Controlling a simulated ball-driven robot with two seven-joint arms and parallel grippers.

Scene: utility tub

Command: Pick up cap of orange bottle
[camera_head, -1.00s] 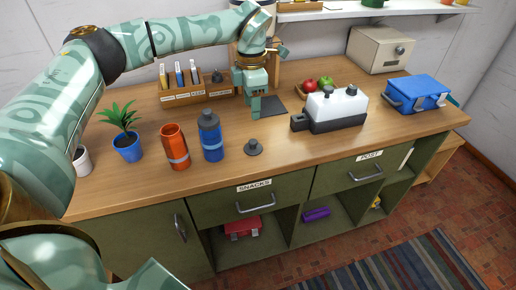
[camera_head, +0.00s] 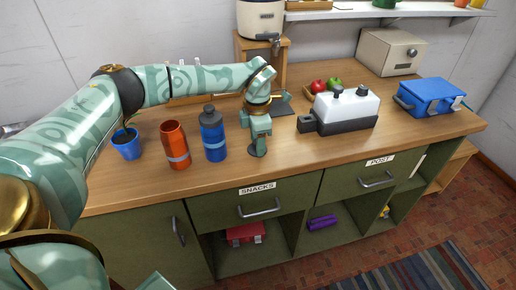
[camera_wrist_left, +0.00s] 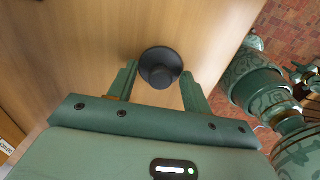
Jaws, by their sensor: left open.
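The dark grey cap (camera_wrist_left: 161,66) sits on the wooden counter, apart from the bottles. My left gripper (camera_head: 258,150) points down over the cap and largely hides it in the head view. In the left wrist view my left gripper (camera_wrist_left: 159,76) is open, with one finger on each side of the cap and gaps visible. The orange bottle (camera_head: 175,146) stands upright and uncapped to the left of the gripper. The blue bottle (camera_head: 213,138) stands between them with its own dark cap on.
A potted plant in a blue pot (camera_head: 127,146) stands at the left. A white and black container (camera_head: 342,110) stands right of the gripper, with a blue box (camera_head: 430,97) farther right. The counter's front edge (camera_head: 285,173) is close to the gripper. Bare counter lies just right of it.

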